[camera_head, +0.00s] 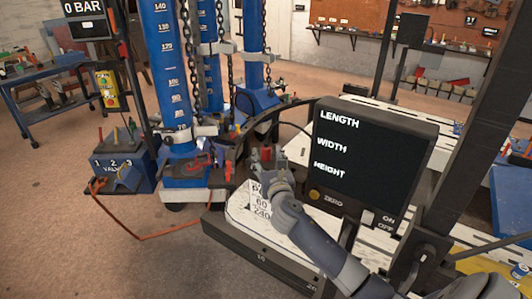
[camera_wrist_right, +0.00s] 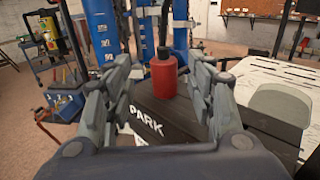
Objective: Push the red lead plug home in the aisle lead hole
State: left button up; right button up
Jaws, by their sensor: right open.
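The red plug (camera_wrist_right: 163,78), a red cylinder with a black top, stands upright on a dark block (camera_wrist_right: 170,112) marked PARK in the right wrist view. My right gripper (camera_wrist_right: 165,74) is open, with one finger on each side of the plug and visible gaps between. In the head view my right gripper (camera_head: 266,160) is over the far left end of the white-topped bench (camera_head: 236,214), and a bit of red shows between its fingers. I cannot make out the aisle lead hole. My left gripper is not in view.
A display panel (camera_head: 366,160) reading LENGTH, WIDTH, HEIGHT stands right of my right gripper. Blue columns (camera_head: 170,80) with chains rise just behind it. A blue valve box (camera_head: 124,166) with an orange hose (camera_head: 140,238) is at left. The floor at lower left is clear.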

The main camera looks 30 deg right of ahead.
aim_at(267, 148)
jog(key=shift+w+d+r+p, duration=0.2)
jog(key=shift+w+d+p, duration=0.1)
jog(key=shift+w, duration=0.15)
jog(key=shift+w+d+r+p, duration=0.15)
jog(key=shift+w+d+p, duration=0.1)
jog(key=shift+w, duration=0.2)
jog(key=shift+x, duration=1.55)
jog(key=shift+f, duration=0.15)
jog(key=shift+s, duration=0.1)
jog(key=c, duration=0.9)
jog(key=shift+c, duration=1.4)
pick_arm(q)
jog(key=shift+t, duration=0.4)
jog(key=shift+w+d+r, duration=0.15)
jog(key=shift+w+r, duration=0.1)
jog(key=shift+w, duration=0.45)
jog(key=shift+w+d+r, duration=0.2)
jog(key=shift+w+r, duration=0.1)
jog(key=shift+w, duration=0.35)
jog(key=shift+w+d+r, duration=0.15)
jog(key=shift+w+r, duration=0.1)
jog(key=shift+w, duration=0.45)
